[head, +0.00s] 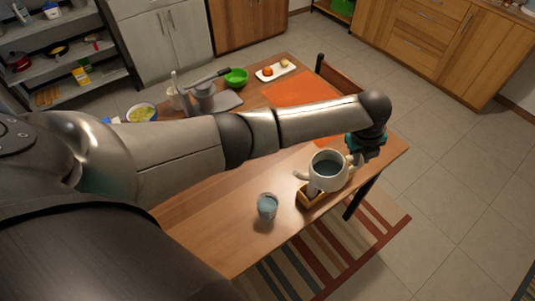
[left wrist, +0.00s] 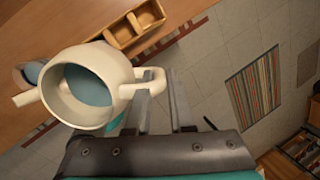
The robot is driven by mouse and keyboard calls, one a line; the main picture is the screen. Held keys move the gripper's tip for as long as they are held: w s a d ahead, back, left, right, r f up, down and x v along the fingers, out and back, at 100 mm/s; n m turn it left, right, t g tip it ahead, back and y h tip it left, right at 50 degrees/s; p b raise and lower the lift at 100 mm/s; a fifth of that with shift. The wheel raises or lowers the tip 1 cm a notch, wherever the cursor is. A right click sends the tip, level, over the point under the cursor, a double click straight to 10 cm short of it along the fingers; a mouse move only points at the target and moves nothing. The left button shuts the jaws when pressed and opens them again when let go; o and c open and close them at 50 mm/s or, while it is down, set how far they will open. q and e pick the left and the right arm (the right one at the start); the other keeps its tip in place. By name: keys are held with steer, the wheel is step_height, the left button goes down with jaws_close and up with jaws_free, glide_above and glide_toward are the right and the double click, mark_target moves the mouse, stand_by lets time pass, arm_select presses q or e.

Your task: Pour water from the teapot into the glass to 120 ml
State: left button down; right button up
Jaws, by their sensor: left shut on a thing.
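The white teapot (head: 343,178) holds bluish water, seen through its open top, and looks roughly upright. Its spout points left in the head view. My left gripper (head: 353,158) is shut on the teapot's handle; the handle also shows between the fingers in the left wrist view (left wrist: 152,76). The teapot appears held above the table by the wooden box. The glass (head: 267,208) stands on the table to the left of the teapot, apart from the spout. It holds some bluish water, level unreadable. The glass is partly hidden behind the teapot in the left wrist view (left wrist: 31,72).
A small wooden compartment box (head: 313,199) sits near the table edge, below the teapot. The wooden table (head: 222,221) is clear around the glass. A chair (head: 338,77) stands behind.

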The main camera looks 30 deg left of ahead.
arm_select(q)
steer(key=shift+w+d+f+g+y+b, duration=0.55)
steer(key=shift+d+f+b, duration=0.1)
steer(key=shift+b, duration=0.85)
steer(key=shift+w+d+f+g+y+b, duration=0.45)
steer(key=shift+g+y+b, duration=0.1)
steer(key=shift+b, duration=1.75)
step_height(320, 180, up, 5)
steer(key=p, duration=0.5)
steer(key=shift+a, duration=0.1)
